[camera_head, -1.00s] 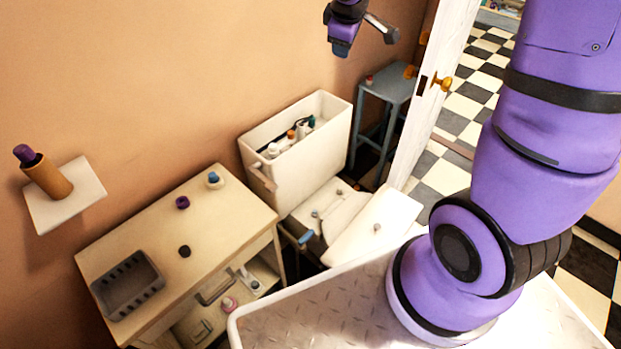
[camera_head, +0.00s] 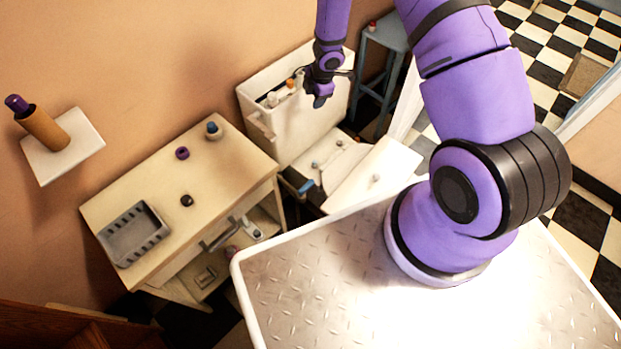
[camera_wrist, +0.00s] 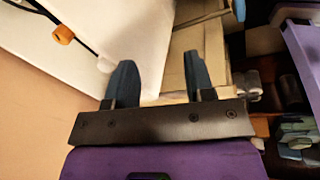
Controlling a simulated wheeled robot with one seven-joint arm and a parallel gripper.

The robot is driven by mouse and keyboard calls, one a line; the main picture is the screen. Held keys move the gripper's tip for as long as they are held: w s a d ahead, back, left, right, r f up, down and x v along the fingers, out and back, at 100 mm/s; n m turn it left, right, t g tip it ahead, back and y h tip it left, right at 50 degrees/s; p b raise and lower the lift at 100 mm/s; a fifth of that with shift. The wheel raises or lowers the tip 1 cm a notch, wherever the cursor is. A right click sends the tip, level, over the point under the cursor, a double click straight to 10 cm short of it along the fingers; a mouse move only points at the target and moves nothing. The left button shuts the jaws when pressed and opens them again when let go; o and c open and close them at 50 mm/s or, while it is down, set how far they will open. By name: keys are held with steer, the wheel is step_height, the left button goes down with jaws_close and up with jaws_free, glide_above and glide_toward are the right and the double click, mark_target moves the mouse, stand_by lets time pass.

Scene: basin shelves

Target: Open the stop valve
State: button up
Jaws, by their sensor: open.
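My gripper (camera_head: 322,92) is in front of the tall white box, pointing downward. In the wrist view its two dark fingers (camera_wrist: 157,68) are apart with nothing between them. The white box and a pale wooden edge show beyond the fingers. I cannot surely make out a stop valve. A small blue part (camera_head: 305,187) sits low at the left of the white unit under the box, below my gripper; it may be a valve handle. My gripper is apart from it. The space behind the unit is hidden.
The white box (camera_head: 258,122) holds several bottles. A wooden cabinet (camera_head: 190,200) at left carries a grey basket (camera_head: 133,236), a purple ring (camera_head: 182,153) and a small bottle (camera_head: 213,130). A blue-grey stool (camera_head: 385,38) stands behind. A white wall shelf (camera_head: 62,150) holds a brown cylinder.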

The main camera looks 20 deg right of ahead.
steer(key=s+a+f+n+g+y, duration=0.2)
steer(key=s+f, duration=0.4)
steer(key=f, duration=0.5)
steer(key=n+g, duration=0.2)
glide_toward(310, 182)
steer(key=shift+y, duration=0.3)
steer(key=x, duration=0.9)
steer(key=shift+s+d+f, duration=0.1)
steer(key=shift+d+f, duration=0.1)
steer(key=shift+f, duration=0.05)
steer(key=shift+c, duration=0.2)
jaws_close()
